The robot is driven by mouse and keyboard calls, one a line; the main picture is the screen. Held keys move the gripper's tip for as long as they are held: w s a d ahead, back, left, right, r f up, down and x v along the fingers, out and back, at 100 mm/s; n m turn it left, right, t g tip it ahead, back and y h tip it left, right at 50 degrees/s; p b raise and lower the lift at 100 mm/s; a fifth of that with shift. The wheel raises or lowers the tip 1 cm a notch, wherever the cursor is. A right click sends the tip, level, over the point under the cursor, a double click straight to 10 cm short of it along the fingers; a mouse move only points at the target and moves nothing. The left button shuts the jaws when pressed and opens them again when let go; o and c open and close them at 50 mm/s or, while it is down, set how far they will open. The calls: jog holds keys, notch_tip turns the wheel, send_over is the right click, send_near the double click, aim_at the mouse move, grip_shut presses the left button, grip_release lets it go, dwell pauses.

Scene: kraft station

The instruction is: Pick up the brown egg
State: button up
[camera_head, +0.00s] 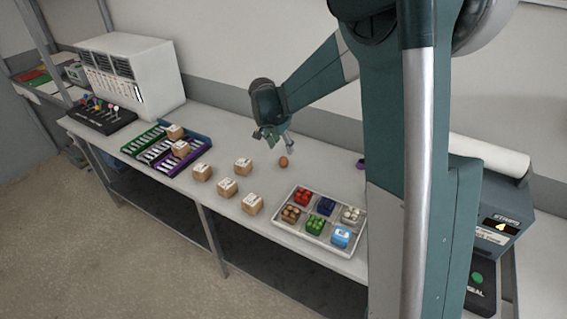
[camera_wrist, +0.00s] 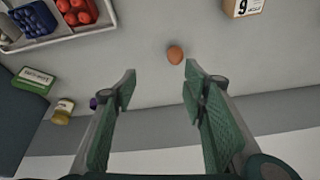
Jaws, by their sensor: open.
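The brown egg (camera_head: 284,161) lies on the grey bench top, a little to the right of my gripper in the head view. It also shows in the wrist view (camera_wrist: 175,54), near the top middle, just beyond the fingertips and between their lines. My gripper (camera_head: 272,138) is open and empty above the bench, its green fingers spread wide in the wrist view (camera_wrist: 158,82). The egg is apart from both fingers.
Several cardboard boxes (camera_head: 227,188) stand left of the egg. A divided tray (camera_head: 317,240) with coloured items stands at the front right. In the wrist view, a green box (camera_wrist: 36,79) and a small jar (camera_wrist: 63,112) lie left. Bench around the egg is clear.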

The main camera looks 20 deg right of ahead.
jog(key=m, duration=0.2)
send_over(282, 159)
jog(key=s+a, duration=0.2)
notch_tip(282, 159, down, 9)
jog(key=shift+w+a+r+g+h, duration=0.2)
jog(key=shift+g+h, duration=0.1)
jog(key=shift+h, duration=0.1)
jog(key=shift+d, duration=0.1)
jog(key=shift+x, duration=1.25)
jog(key=shift+f, duration=0.15)
jog(key=shift+x, duration=2.5)
jog(key=shift+w, duration=0.15)
jog(key=c, duration=0.8)
